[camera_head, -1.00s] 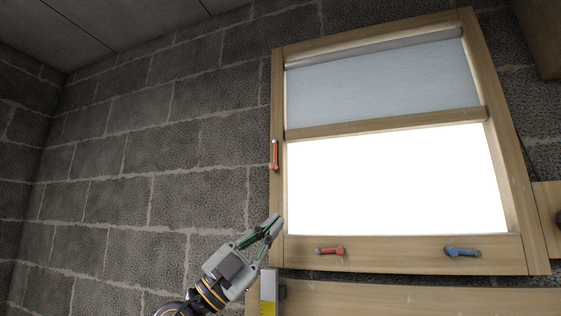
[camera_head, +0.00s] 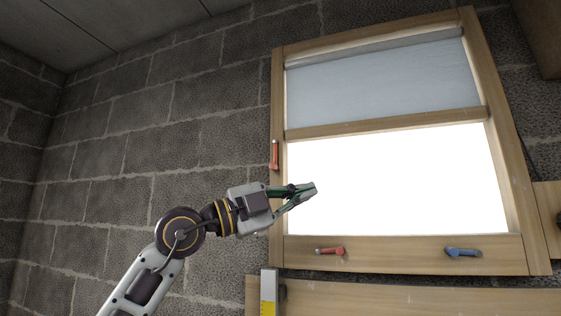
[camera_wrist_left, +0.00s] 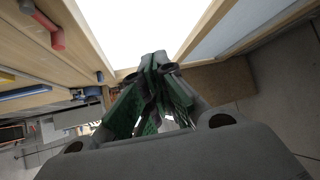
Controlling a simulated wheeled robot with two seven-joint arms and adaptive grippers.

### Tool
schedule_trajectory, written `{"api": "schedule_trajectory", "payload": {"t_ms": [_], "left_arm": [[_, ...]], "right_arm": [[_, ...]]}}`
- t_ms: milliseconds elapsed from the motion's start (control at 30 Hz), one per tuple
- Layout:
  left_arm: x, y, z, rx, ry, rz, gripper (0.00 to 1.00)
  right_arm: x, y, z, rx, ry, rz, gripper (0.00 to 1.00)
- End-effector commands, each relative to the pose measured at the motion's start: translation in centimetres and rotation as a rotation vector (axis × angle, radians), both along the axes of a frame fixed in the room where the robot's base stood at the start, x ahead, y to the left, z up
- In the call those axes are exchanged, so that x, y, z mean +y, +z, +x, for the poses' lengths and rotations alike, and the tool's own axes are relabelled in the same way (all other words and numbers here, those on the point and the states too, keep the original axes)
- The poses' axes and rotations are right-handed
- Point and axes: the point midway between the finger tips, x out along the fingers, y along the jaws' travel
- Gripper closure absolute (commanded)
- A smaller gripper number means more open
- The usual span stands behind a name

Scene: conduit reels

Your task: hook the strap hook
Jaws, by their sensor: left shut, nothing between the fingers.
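My left gripper (camera_head: 308,190) is shut and empty. In the head view it is in front of the lower left of the bright window pane, pointing right. In the left wrist view its green-padded fingers (camera_wrist_left: 155,72) meet in front of the window frame. I cannot make out a strap or a strap hook in either view. My right gripper is not in view.
A wooden window frame (camera_head: 400,254) with a grey blind (camera_head: 385,85) is on the block wall. It carries a red handle (camera_head: 275,155) on its left side, and a red handle (camera_head: 330,251) and a blue handle (camera_head: 462,252) along the bottom. A yellow-and-grey level-like piece (camera_head: 268,290) stands below.

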Motion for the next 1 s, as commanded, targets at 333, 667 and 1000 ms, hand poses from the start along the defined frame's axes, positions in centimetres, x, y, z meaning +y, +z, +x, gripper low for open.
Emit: {"api": "schedule_trajectory", "payload": {"t_ms": [333, 667, 1000], "left_arm": [[0.9, 2.9, 0.4, 0.036, 0.150, 0.115, 1.00], [3.3, 6.1, 0.6, 0.087, 0.331, 0.170, 1.00], [6.1, 9.1, 0.4, 0.139, 0.494, 0.168, 1.00]], "right_arm": [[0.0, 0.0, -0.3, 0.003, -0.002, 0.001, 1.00], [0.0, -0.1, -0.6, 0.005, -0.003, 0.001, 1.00], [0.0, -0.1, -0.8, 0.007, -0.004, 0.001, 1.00]]}}
